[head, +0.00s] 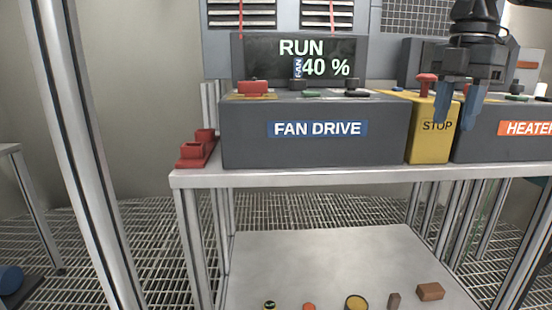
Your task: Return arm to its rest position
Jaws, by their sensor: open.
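My gripper (456,108) hangs at the upper right in the head view, its two blue-grey fingers pointing down and spread apart. It is open, and I see nothing between the fingers except the scene behind. The fingers overlap the yellow stop box (428,150) and the edge of the heater box (500,146) in the picture. I cannot tell how far in front of them it is. My arm above the gripper runs out of the top of the frame.
The grey fan drive box (245,140) stands on the steel table (300,175); its display (262,68) reads RUN, 40 %. A red bracket (197,150) sits at the table's left edge. A metal post (85,150) rises at left. Several small items, including a brown block (430,291), lie on a lower shelf (330,255).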

